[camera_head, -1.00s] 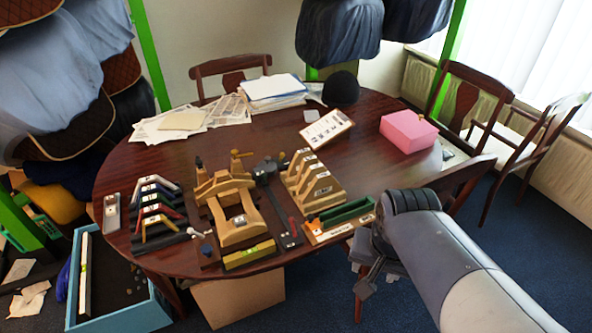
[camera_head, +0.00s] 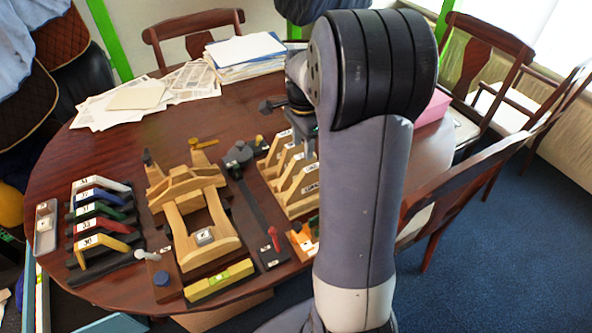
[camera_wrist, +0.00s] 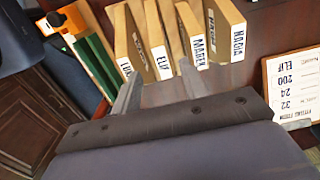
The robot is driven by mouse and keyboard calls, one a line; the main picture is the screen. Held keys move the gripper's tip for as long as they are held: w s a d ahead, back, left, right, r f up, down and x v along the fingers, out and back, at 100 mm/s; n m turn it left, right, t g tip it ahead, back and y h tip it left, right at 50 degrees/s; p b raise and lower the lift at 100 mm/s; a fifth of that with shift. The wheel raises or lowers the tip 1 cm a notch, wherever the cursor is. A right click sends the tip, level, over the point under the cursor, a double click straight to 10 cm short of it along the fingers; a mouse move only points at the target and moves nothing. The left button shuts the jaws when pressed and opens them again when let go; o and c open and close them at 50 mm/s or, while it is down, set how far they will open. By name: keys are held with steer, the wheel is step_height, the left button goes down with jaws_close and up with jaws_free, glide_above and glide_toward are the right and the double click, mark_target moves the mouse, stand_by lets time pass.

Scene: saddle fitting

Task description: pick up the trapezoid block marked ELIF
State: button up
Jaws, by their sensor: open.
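The trapezoid block marked ELIF (camera_wrist: 151,42) stands in a row of wooden blocks in the wrist view, its white label facing me. My gripper (camera_wrist: 158,78) is open and empty. Its two fingertips reach up to the near edge of the row, one on each side of the ELIF label. I cannot tell how far above or in front of the block they are. In the head view the row (camera_head: 284,178) stands on the table, partly behind my arm, and the labels there are too small to read surely.
Blocks marked MAREK (camera_wrist: 192,30) and NADIA (camera_wrist: 228,20) stand to the right, and one starting LU (camera_wrist: 120,30) to the left. A card listing ELIF (camera_wrist: 293,88) lies at right. A wooden saddle frame (camera_head: 180,215) and coloured arches (camera_head: 100,215) occupy the table's left.

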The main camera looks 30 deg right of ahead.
mark_target(303, 164)
step_height(303, 164, down, 8)
steer(key=shift+w+d+f, duration=0.1)
steer(key=shift+w, duration=0.05)
stand_by(0.3)
jaws_close()
stand_by(0.4)
